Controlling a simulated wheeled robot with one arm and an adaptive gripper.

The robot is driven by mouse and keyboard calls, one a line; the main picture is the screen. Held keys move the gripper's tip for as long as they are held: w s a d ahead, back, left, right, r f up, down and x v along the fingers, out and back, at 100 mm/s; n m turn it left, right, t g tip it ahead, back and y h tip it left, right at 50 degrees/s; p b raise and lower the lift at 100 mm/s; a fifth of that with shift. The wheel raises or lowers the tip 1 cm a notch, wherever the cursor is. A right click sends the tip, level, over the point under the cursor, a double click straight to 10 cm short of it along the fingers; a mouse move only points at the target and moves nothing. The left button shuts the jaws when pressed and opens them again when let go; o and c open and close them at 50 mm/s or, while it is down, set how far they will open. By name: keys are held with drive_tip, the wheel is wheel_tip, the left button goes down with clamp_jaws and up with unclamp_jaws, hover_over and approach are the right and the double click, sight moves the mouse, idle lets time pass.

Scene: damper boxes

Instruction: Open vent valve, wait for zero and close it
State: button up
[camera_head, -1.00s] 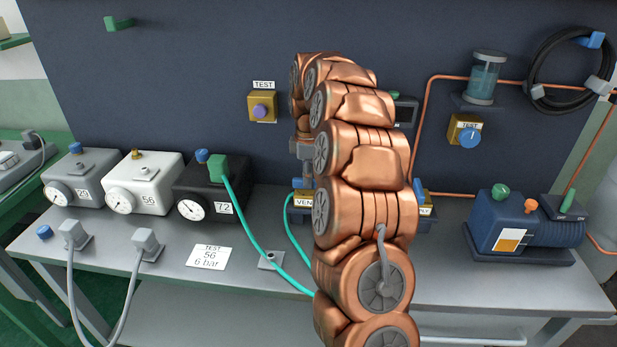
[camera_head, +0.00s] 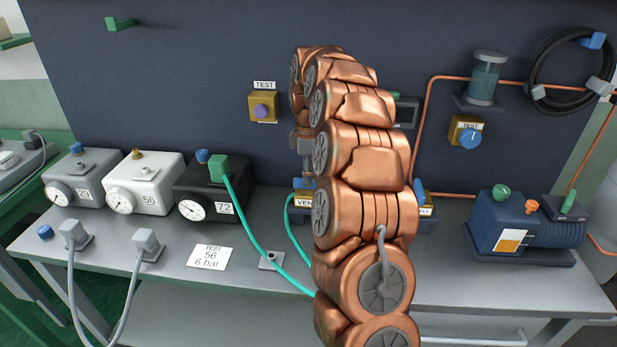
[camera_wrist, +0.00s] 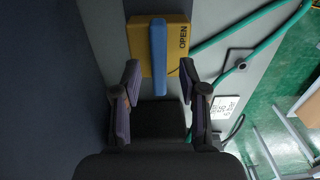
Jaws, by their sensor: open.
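The vent valve (camera_head: 303,199) is a yellow block marked "VEN…" on the bench, partly hidden behind my arm in the head view. In the wrist view its yellow block (camera_wrist: 178,62) shows the word OPEN, and a long blue lever (camera_wrist: 159,50) lies across it. My gripper (camera_wrist: 160,68) is open, with one finger on each side of the lever's near end. Gaps show between the lever and both fingers. The black box marked 72 (camera_head: 210,190) has a round gauge (camera_head: 192,210) and a green plug (camera_head: 218,168) with a teal hose. The gauge reading is too small to tell.
Boxes marked 23 (camera_head: 84,178) and 56 (camera_head: 146,182) stand left of the black one. A card (camera_head: 211,258) reads "TEST 56 6 bar". A blue pump (camera_head: 525,228) stands at the right. The dark back panel (camera_head: 200,70) rises behind the bench.

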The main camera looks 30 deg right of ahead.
wheel_tip(320, 180, up, 11)
drive_tip(key=shift+f, duration=0.2)
idle(0.3)
drive_tip(key=shift+a, duration=0.15)
idle(0.4)
drive_tip(key=s+a+r+m+p, duration=0.1)
drive_tip(key=s+a+m+p, duration=0.15)
drive_tip(key=s+a, duration=1.3)
drive_tip(key=s+a+f+m, duration=0.2)
drive_tip(key=s+f, duration=0.1)
drive_tip(key=s, duration=0.4)
drive_tip(key=s+a+f+m+g, duration=0.1)
drive_tip(key=s+a+f+m, duration=0.1)
drive_tip(key=s, duration=0.6)
drive_tip(key=s+a+f+m, duration=0.3)
drive_tip(key=s+a, duration=0.1)
drive_tip(key=s, duration=0.3)
drive_tip(key=shift+s+a+f+g+p, duration=0.25)
drive_tip(key=shift+s+f+g+p, duration=0.05)
drive_tip(key=shift+s+g+p, duration=0.1)
drive_tip(key=shift+w+m, duration=0.1)
drive_tip(key=shift+m, duration=0.15)
idle(2.1)
